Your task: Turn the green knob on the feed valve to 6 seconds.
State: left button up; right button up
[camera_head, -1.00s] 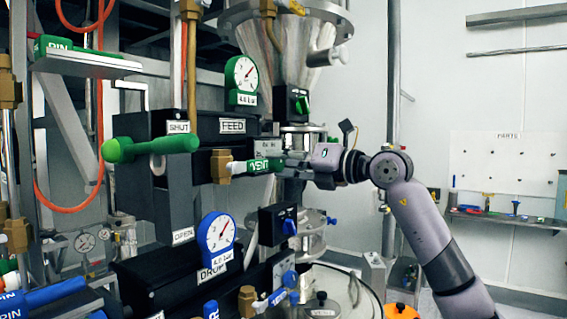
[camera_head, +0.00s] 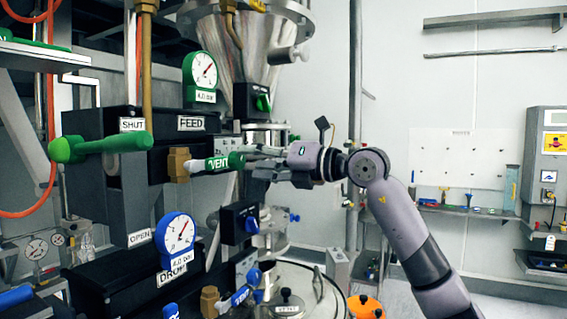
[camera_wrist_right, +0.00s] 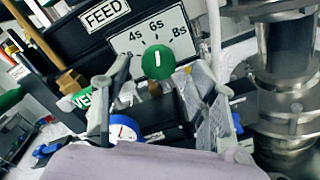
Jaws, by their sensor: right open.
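The green knob (camera_wrist_right: 157,62) is round with a short white mark, on a white dial plate (camera_wrist_right: 178,30) with 4s, 6s and 8s. In the right wrist view the mark points up, roughly toward 6s. In the head view I cannot make out the knob near my gripper. My right gripper (camera_head: 256,164) is at the right end of the black feed valve (camera_head: 90,122). In the right wrist view its open fingers (camera_wrist_right: 158,80) stand on either side of the knob, with gaps; I cannot tell how deep they reach. My left gripper is not in view.
A green VENT handle (camera_head: 224,162) is close left of my right gripper. A green lever (camera_head: 100,146) sticks out at the valve's left. The DROP valve with a blue gauge (camera_head: 176,240) is below. A steel hopper (camera_head: 240,55) stands behind. Open room is to the right.

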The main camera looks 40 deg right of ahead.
jog(key=v, duration=0.8)
jog(key=shift+s, duration=0.35)
jog(key=shift+w+d, duration=0.1)
jog(key=shift+d, duration=0.05)
